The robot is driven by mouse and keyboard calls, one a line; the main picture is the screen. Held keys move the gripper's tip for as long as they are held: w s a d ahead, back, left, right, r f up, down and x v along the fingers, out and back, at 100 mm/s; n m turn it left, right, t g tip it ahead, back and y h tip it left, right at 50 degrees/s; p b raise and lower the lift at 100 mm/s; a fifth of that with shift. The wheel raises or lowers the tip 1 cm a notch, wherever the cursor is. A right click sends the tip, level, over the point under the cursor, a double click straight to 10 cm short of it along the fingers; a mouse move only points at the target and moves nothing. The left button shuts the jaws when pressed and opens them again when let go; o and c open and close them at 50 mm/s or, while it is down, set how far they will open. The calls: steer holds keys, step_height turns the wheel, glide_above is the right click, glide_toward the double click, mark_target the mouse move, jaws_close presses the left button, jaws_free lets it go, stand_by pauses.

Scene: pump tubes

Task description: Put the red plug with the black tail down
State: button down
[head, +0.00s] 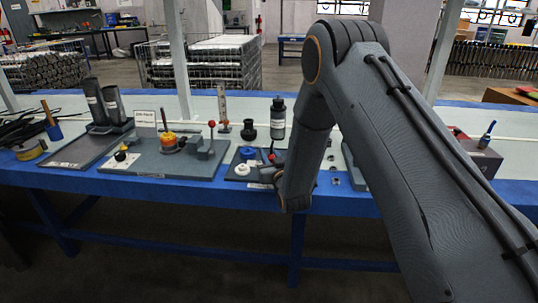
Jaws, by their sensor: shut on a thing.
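My gripper (268,173) is low over the dark tray, at the lower end of my arm, which hides most of it. A small red piece with a thin dark tip, seemingly the red plug with the black tail (272,157), shows right at the gripper. The gripper is shut on it. I cannot tell whether the plug touches the tray. The dark tray (232,173) holds a blue cap (247,153) and a white ring-like part (242,170), both just left of the gripper.
Left of the tray stands a grey fixture plate (145,168) with a yellow and red part (168,143) and a red-knobbed lever (212,137). A black bottle (278,118) and a black cup-like part (249,130) stand behind the tray.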

steer(key=shift+f, duration=0.1)
steer(key=c, duration=1.5)
jaws_free()
